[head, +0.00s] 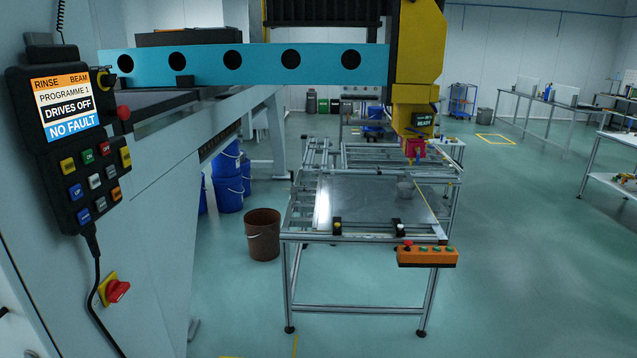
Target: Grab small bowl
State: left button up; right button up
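A small grey object (404,188) stands on the flat metal panel (365,205) of the fixture table, right of the panel's middle. It may be the small bowl, but it is too small to tell its shape for sure. It sits below and slightly left of a red tool head (414,149) that hangs from the yellow machine column (417,50). Neither of my grippers is in view.
A control pendant (72,140) hangs on a grey cabinet at the left. A teal beam (240,62) crosses above the table. An orange button box (427,257) is on the table's front edge. A brown bucket (262,235) stands left. The floor at right is clear.

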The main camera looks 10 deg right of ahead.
aim_at(405, 191)
jog(key=i+l, duration=0.25)
jog(key=l, duration=0.25)
jog(key=i+l, duration=0.25)
jog(key=l, duration=0.25)
jog(key=i+l+z, duration=0.1)
jog(key=i+l, duration=0.15)
jog(key=l, duration=0.25)
jog(key=i+l, duration=0.3)
jog(key=l, duration=0.15)
jog(key=i+l, duration=0.25)
jog(key=l, duration=0.25)
jog(key=i+l+z, duration=0.1)
jog(key=i+l, duration=0.2)
jog(key=l, duration=0.15)
